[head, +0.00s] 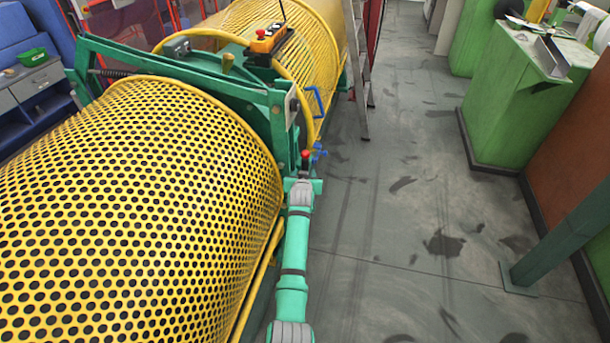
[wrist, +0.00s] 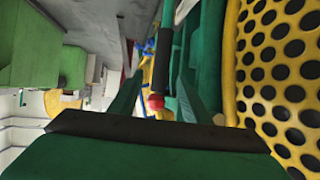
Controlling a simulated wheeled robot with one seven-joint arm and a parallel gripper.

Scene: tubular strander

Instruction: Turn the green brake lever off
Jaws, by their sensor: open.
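The green brake lever appears to be the upright bar with a black grip (wrist: 177,55), ahead of my gripper in the wrist view. My gripper (wrist: 160,84) is open, with one green finger on each side of the wrist view. A red knob (wrist: 155,101) shows between the fingers, below the grip. No contact with the lever is visible. In the head view my wrist is just below the lever, and my fingertips are hard to make out.
The yellow perforated guard (head: 130,200) lies close to the left of my arm. A blue valve handle (head: 320,152) is just right of the red knob. A ladder (head: 357,70) stands farther back. Green cabinets (head: 515,95) line the right. The floor between is clear.

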